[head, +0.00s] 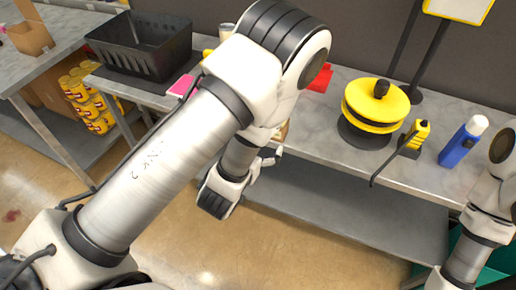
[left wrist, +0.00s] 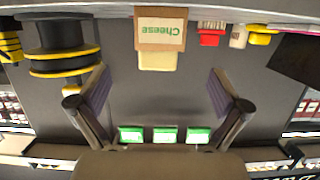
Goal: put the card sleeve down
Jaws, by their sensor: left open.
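A brown card sleeve (left wrist: 175,32) marked "Cheese" shows upside down at the top middle of the left wrist view. A pale yellow block (left wrist: 157,61) shows against its lower edge; I cannot tell how far the sleeve covers it. In the head view, a small brown patch (head: 283,131) behind my arm may be the sleeve. My left gripper (left wrist: 158,82) is open, its fingers apart on either side with nothing between them touching. It also shows partly in the head view (head: 271,155), by the table's front edge. My right gripper is out of view.
On the table (head: 335,152) are a yellow-and-black round device (head: 373,108), a yellow tool (head: 417,134), a blue bottle (head: 462,142), a red item (head: 321,78) and a pink flat item (head: 181,86). A black basket (head: 140,45) stands at the left.

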